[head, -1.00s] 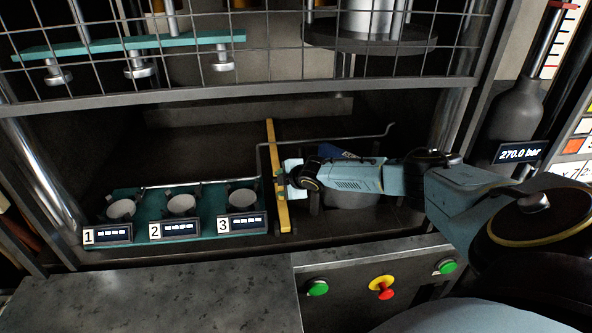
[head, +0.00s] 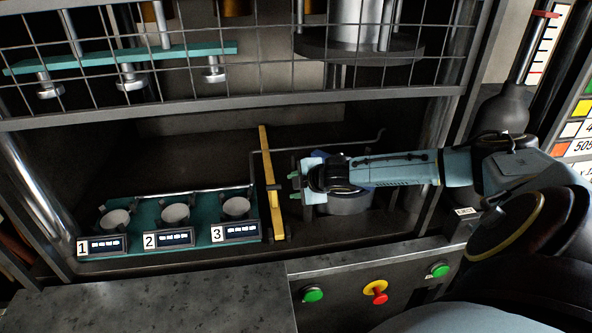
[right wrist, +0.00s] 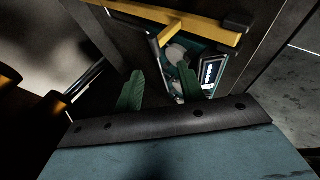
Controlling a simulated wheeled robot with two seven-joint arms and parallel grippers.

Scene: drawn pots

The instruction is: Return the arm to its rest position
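My right gripper (head: 293,187) is inside the press bay, just right of a yellow upright bar (head: 267,165). Its green fingers stand apart, and the right wrist view also shows the open gripper (right wrist: 158,88) with nothing between the fingers. A small gap shows between the fingertips and the bar. My right arm reaches in from the right side, with the blue forearm about level. My left gripper is not in view.
A teal tray (head: 150,212) with three white cups, numbered 1 to 3, lies left of the bar. A wire mesh guard (head: 240,75) hangs above. A panel with green buttons (head: 312,294) and a red-yellow one (head: 376,291) is in front, beside a grey counter (head: 190,300).

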